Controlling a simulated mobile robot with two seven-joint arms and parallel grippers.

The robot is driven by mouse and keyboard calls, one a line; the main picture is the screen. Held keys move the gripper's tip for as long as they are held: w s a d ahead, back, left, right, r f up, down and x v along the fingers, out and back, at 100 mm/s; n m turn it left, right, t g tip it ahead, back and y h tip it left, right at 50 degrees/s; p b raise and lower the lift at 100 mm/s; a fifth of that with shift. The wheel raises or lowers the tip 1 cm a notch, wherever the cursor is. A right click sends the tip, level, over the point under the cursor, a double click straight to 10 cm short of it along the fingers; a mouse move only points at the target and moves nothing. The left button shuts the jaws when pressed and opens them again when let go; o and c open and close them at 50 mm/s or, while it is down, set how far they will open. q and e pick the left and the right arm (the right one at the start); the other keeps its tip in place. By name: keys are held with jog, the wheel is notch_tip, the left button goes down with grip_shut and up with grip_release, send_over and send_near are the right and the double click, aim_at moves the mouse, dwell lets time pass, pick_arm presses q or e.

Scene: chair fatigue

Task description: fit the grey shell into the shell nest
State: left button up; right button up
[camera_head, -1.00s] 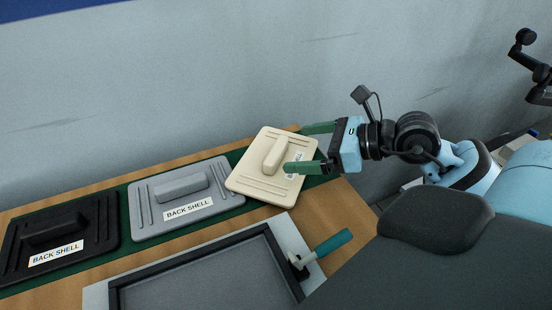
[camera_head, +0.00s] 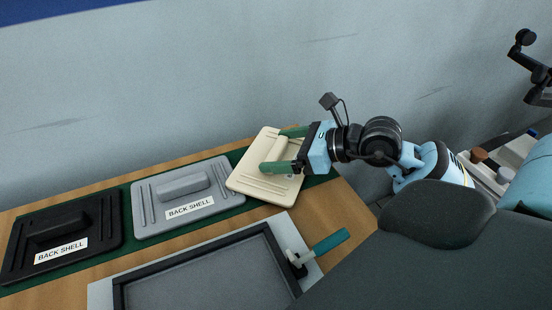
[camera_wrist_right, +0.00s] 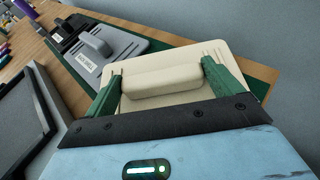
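The grey shell (camera_head: 182,200) lies flat on the green mat between the black and cream shells, its raised handle up and a BACK SHELL label on it. It also shows in the right wrist view (camera_wrist_right: 121,44). The shell nest, a dark-framed tray (camera_head: 200,275), lies in front with its inside empty and its near part cut off. My right gripper (camera_head: 276,150) is open over the cream shell (camera_head: 250,178), with its green fingers on either side of that shell's handle (camera_wrist_right: 160,82). I cannot tell whether they touch it. My left gripper is out of view.
A black shell (camera_head: 60,235) lies at the left on the green mat (camera_head: 232,212). A teal-handled clamp (camera_head: 325,242) stands at the nest's right edge. A grey wall rises behind the wooden table (camera_head: 335,205). Several small items lie at the far left in the right wrist view.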

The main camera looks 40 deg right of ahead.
jog(key=c, duration=0.6)
jog(key=shift+o, duration=0.2)
notch_tip(320, 180, up, 10)
jog(key=shift+p, duration=0.35)
